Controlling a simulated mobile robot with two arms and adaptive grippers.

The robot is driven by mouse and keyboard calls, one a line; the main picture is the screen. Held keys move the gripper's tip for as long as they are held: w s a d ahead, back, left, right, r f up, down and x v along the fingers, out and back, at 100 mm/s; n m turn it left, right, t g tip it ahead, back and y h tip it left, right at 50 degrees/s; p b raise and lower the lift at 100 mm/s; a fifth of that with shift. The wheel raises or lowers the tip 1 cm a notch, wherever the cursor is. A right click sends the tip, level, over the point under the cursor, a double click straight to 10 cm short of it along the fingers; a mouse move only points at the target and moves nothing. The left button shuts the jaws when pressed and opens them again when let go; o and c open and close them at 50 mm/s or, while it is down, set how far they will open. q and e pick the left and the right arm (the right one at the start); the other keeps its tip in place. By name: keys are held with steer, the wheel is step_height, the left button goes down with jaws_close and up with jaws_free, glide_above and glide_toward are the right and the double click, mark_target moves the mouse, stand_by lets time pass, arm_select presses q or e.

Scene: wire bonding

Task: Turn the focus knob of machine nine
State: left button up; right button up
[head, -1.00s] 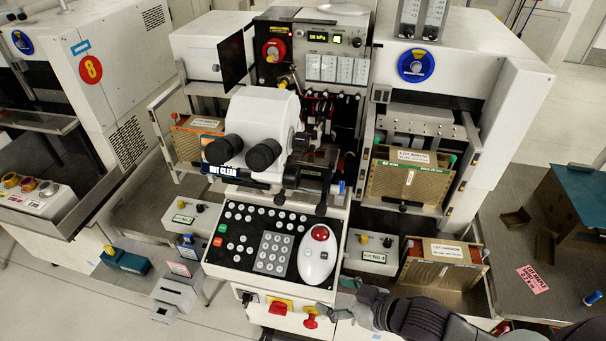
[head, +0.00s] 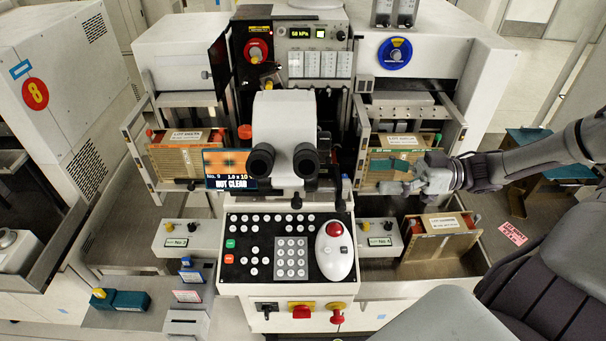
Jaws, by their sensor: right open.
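The white microscope head (head: 284,115) of the bonding machine stands in the middle, with two black eyepieces facing me. A small screen (head: 230,169) left of it reads "No. 9" and "NOT CLEAR", over a blurred orange picture. Dark knobs and fittings (head: 296,203) show below the eyepieces; I cannot tell which is the focus knob. My right gripper (head: 386,175) is open and empty, its fingers pointing left. It is apart from the microscope, to its right, and covers part of the right-hand magazine. My left gripper is not in view.
A keypad panel (head: 262,250) with a white trackball unit (head: 335,251) lies below the microscope. Lot magazines (head: 187,158) flank it, and another (head: 440,240) stands lower right. Red and yellow switches (head: 301,311) sit on the front. Machine eight (head: 55,90) stands at left.

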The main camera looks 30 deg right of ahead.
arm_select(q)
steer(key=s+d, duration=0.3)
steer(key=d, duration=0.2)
arm_select(e)
steer(key=x, duration=0.4)
steer(key=b+x, duration=0.1)
steer(key=x, duration=0.3)
steer(key=shift+f, duration=0.25)
steer(key=b+x, duration=0.1)
steer(key=x, duration=0.1)
steer(key=b+x, duration=0.2)
steer(key=shift+w+a+r, duration=0.1)
steer(key=shift+r, duration=0.15)
steer(key=c, duration=1.2)
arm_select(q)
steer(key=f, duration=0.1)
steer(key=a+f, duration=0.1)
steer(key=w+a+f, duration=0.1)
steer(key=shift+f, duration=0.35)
arm_select(e)
steer(key=shift+o, duration=0.2)
